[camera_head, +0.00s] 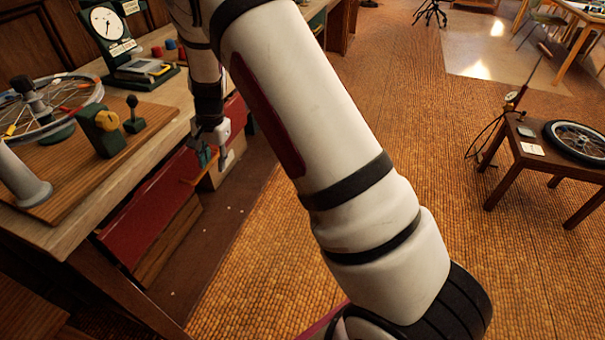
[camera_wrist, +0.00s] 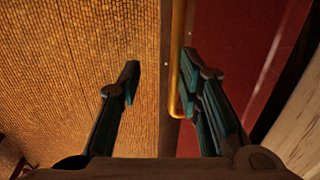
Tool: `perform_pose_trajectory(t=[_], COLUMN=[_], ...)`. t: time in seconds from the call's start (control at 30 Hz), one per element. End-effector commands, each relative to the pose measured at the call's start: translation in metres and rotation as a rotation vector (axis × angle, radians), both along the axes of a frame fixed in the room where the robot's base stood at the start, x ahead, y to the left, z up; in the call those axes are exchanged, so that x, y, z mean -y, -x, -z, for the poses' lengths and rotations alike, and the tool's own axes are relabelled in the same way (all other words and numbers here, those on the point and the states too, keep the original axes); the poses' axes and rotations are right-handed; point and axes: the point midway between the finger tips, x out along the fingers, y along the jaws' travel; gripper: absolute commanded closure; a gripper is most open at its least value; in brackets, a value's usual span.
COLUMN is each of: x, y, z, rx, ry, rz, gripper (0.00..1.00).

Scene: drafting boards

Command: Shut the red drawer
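The red drawer (camera_head: 150,212) is under the edge of the wooden workbench, at the left of the head view. Its red face fills the right of the wrist view (camera_wrist: 240,60). A brass bar handle (camera_wrist: 176,60) runs along the face's left edge there. My gripper (camera_head: 207,157) is down beside the bench at the drawer's far part. In the wrist view my gripper (camera_wrist: 160,60) is open, its fingers apart, with the handle between them, close to the right finger. I cannot tell whether they touch. How far the drawer stands out is unclear.
The workbench top (camera_head: 130,180) holds a spoked wheel (camera_head: 50,105), a dial gauge (camera_head: 110,30) and small green fixtures (camera_head: 103,130). A low table (camera_head: 545,160) with a wheel stands at the right. The woven floor (camera_head: 260,260) between is clear.

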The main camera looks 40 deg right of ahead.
Motion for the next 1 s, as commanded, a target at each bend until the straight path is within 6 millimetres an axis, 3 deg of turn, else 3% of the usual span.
perform_pose_trajectory(t=[0.1,1.0], x=[0.012,0.104], y=[0.022,0.154], z=[0.002,0.006], rx=[-0.007,-0.009], ry=[0.002,0.003], rz=[0.004,0.008], gripper=[0.7,0.7])
